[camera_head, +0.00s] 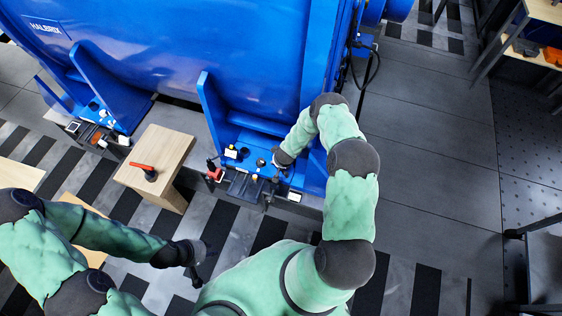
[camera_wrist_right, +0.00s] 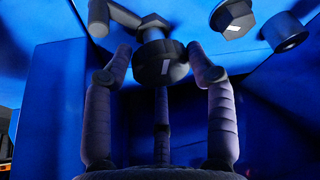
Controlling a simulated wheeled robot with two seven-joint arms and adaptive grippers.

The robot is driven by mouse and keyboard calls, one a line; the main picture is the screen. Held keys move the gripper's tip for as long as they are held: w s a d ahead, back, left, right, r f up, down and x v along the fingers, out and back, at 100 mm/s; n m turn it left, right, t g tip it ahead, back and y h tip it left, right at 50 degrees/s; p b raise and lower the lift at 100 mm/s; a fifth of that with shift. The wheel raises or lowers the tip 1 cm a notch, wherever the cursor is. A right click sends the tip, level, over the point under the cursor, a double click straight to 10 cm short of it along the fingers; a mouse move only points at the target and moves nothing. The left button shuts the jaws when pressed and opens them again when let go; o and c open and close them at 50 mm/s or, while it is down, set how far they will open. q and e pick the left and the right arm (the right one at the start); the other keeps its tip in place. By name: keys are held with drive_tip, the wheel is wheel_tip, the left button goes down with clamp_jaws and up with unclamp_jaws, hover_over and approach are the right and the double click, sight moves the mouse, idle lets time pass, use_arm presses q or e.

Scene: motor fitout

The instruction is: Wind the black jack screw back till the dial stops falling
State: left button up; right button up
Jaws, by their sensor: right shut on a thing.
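A small red and black device (camera_head: 214,173) stands at the foot's left corner. I cannot make out a dial face or reading.
The blue motor (camera_head: 180,45) fills the back, with another foot (camera_head: 105,95) at left. A wooden stand (camera_head: 150,148) bears a red-handled tool (camera_head: 145,169). Other bolt heads (camera_wrist_right: 232,18) sit near the held screw. The grey floor at right (camera_head: 425,155) is clear.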

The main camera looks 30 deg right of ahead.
drive_tip(key=shift+w+d+r, duration=0.25)
drive_tip(key=shift+w+r, duration=0.2)
drive_tip(key=shift+w, duration=0.25)
drive_tip(key=o, duration=1.1)
drive_tip(key=shift+s+a+f, duration=0.15)
drive_tip(key=shift+a, duration=0.05)
drive_tip(key=shift+s+f, duration=0.1)
drive_tip(key=shift+s, duration=0.1)
drive_tip(key=v, duration=1.2)
drive_tip(key=shift+a, duration=0.1)
